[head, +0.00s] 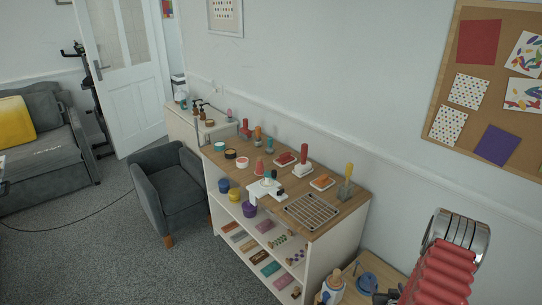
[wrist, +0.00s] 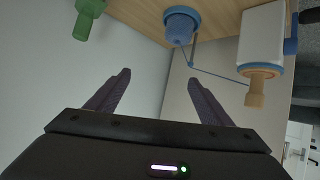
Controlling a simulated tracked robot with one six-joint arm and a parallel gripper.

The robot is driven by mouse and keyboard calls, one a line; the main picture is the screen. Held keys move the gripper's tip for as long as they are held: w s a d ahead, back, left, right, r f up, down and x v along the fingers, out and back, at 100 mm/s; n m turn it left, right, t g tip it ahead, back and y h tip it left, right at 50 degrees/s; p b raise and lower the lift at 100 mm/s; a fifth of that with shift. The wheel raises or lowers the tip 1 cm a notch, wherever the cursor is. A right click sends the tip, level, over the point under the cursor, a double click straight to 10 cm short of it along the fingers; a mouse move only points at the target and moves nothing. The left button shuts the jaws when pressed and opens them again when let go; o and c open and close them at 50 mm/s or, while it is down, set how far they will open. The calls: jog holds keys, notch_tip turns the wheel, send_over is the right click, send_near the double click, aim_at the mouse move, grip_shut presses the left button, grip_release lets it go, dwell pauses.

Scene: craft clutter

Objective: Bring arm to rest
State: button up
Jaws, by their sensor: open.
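My gripper (wrist: 158,82) shows in the wrist view with its two dark purple fingers spread wide apart. Nothing is between the fingers. They point toward a pale wall and the edge of a wooden top. A red ribbed sleeve with a metal ring, which looks like part of my arm, stands at the lower right of the head view. I cannot make out the gripper clearly in the head view.
A blue pot (wrist: 181,27), a white container (wrist: 262,48) with a tan knob and a green object (wrist: 88,16) are near the wooden top. A shelf unit (head: 330,248) with craft items, a grey armchair (head: 172,190) and open carpet (head: 95,250) lie left.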

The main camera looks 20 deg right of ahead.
jog(key=w+a+r+n+g+y, duration=0.1)
jog(key=w+a+r, duration=0.3)
jog(key=r, duration=0.5)
jog(key=w+a+r+n, duration=0.1)
jog(key=w+a+r, duration=0.3)
jog(key=r, duration=0.5)
jog(key=a+r+g+y, duration=0.1)
jog(key=a+r, duration=1.1)
jog(key=r, duration=0.4)
jog(key=s+a+r+n+g+y, duration=0.1)
jog(key=s+a+r, duration=0.35)
jog(key=a, duration=0.25)
jog(key=s+a+r+n+y, duration=0.1)
jog(key=s+a+r, duration=0.3)
jog(key=a+r, duration=0.3)
jog(key=s+a+r+n+g+y, duration=0.1)
jog(key=s+a+r+y, duration=0.1)
jog(key=s+a, duration=0.9)
jog(key=s, duration=0.4)
jog(key=shift+a, duration=0.2)
